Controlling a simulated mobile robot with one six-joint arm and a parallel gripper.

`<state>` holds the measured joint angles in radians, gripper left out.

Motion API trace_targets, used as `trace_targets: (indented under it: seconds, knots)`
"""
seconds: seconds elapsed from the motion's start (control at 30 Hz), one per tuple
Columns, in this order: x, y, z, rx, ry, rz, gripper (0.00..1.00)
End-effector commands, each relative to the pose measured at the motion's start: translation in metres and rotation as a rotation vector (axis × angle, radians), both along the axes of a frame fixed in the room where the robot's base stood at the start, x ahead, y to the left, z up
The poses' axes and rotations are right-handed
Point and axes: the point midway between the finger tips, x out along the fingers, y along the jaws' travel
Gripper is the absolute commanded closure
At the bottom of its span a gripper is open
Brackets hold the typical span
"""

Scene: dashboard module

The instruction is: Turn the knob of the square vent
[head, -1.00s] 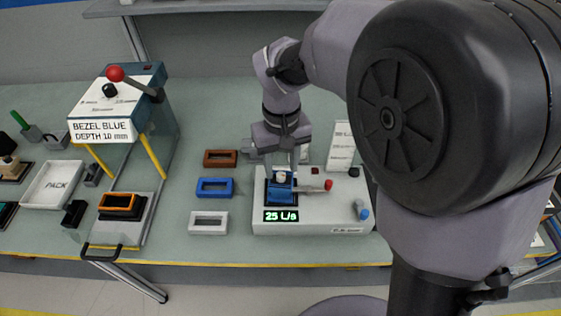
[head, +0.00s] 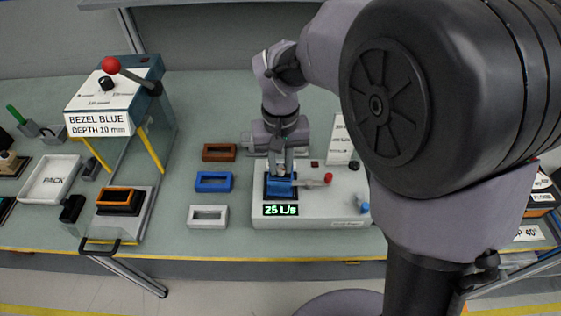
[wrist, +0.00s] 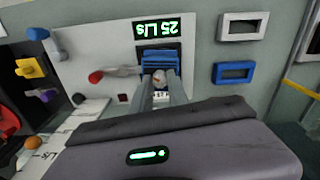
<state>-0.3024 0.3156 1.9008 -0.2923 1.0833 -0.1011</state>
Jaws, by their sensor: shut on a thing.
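The square vent is a blue block (head: 280,189) set in a dark frame on the white module (head: 300,212). It also shows in the wrist view (wrist: 160,55). Its display (head: 281,210) reads 25 L/s. My gripper (head: 280,171) points down at the vent from above. In the wrist view, my gripper's two fingers (wrist: 161,86) stand on either side of the small pale grey knob (wrist: 158,77) and are shut on it. The fingers hide the knob in the head view.
A lever with a red tip (head: 328,178) lies just right of the vent. A blue knob (head: 363,207) is further right. Brown (head: 219,152), blue (head: 213,182) and white (head: 208,217) bezels lie left of the module. A stand with a red-ball lever (head: 111,65) is at left.

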Motion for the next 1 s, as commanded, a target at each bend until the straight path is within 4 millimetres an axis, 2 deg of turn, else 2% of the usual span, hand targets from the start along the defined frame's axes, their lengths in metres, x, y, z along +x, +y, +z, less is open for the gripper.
trace_targets:
  seconds: [0.1,0.33,0.37,0.47,0.8,0.87,1.0]
  knots:
    - [0.0,0.0,0.0,0.0,0.0,-0.082,1.0]
    - [0.0,0.0,0.0,0.0,0.0,-0.088,1.0]
    - [0.0,0.0,0.0,0.0,0.0,-0.088,0.78]
    - [0.0,0.0,0.0,0.0,0.0,-0.088,0.58]
    - [0.0,0.0,0.004,0.0,-0.001,-0.087,0.57]
    - [0.001,0.0,0.014,0.001,-0.003,-0.087,0.57]
    - [0.001,0.0,0.058,0.001,-0.005,-0.087,0.57]
